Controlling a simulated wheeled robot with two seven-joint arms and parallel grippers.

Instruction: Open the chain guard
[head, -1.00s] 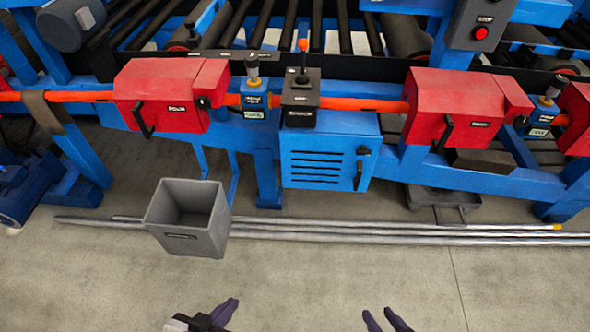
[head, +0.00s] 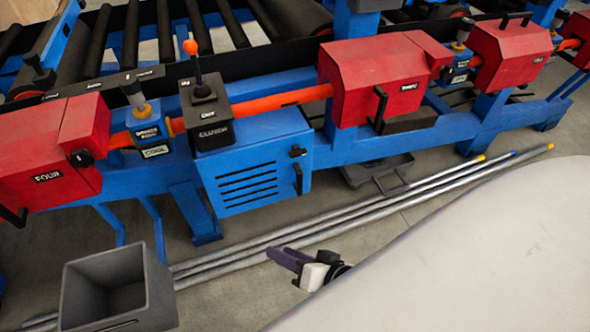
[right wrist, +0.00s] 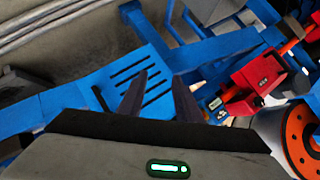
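Which part is the chain guard is not clear from any readable label. Red covers with black handles sit along the blue frame: one at the left (head: 40,150), one in the middle (head: 365,85) and one at the right (head: 510,58). A blue louvred cabinet (head: 240,185) with a black handle hangs between the left and middle covers, its front shut. My right gripper (head: 286,258) is low in front of the cabinet, apart from it. In the right wrist view its dark fingers (right wrist: 160,98) are spread and empty, with the louvred cabinet (right wrist: 112,78) beyond. My left gripper is out of view.
A grey open bin (head: 118,285) stands on the floor at lower left. Several metal pipes (head: 400,193) lie on the floor below the frame. A black box with an orange-tipped lever (head: 205,100) tops the cabinet. Rollers (head: 165,30) lie behind.

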